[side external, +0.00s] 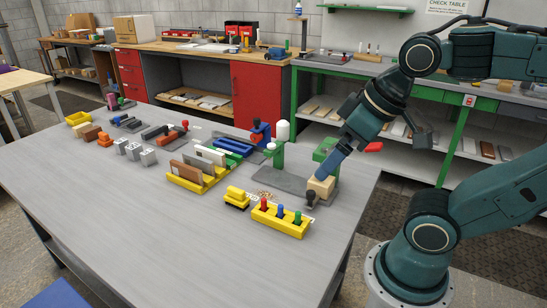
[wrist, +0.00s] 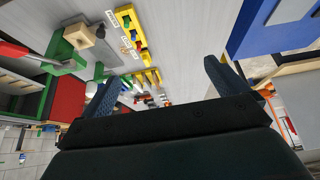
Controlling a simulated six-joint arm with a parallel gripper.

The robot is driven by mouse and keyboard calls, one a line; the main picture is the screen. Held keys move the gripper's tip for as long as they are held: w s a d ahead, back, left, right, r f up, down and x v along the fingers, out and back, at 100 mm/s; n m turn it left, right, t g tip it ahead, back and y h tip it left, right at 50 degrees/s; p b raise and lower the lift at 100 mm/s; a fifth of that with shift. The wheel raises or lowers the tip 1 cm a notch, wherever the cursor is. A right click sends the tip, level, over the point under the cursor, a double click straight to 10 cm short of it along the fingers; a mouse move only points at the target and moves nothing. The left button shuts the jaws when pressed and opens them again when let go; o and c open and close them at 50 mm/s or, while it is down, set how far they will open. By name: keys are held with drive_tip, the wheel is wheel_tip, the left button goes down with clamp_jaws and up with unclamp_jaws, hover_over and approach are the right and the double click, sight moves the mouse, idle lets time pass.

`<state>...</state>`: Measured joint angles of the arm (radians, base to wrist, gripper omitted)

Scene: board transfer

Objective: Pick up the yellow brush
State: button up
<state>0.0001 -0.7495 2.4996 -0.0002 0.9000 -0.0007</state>
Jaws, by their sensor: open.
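The yellow brush (side external: 237,197) is a small yellow block with a dark lower part, lying on the grey table (side external: 165,235) in the side external view. It sits between a yellow peg holder and a yellow rack. In the wrist view I cannot clearly tell it from the other yellow pieces. My gripper (wrist: 161,70) is open, with its two blue fingers wide apart and nothing between them. In the side external view it is above the table's right side, up and to the right of the brush and apart from it.
The yellow peg holder (side external: 280,220) has red, blue and green pegs. The yellow rack (side external: 185,179) holds upright boards. A wooden block (side external: 321,187) and green stands (side external: 277,153) are near my gripper. The table's front left is clear.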

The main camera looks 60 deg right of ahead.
drive_tip(key=shift+w, duration=0.1)
drive_tip(key=n+g+y, duration=0.5)
drive_tip(key=n+g, duration=0.1)
drive_tip(key=n, duration=1.2)
hover_over(237, 189)
drive_tip(key=d, duration=0.4)
wheel_tip(237, 189, down, 18)
drive_tip(key=shift+d, duration=0.2)
drive_tip(key=shift+h, duration=0.3)
drive_tip(key=shift+x, duration=4.3)
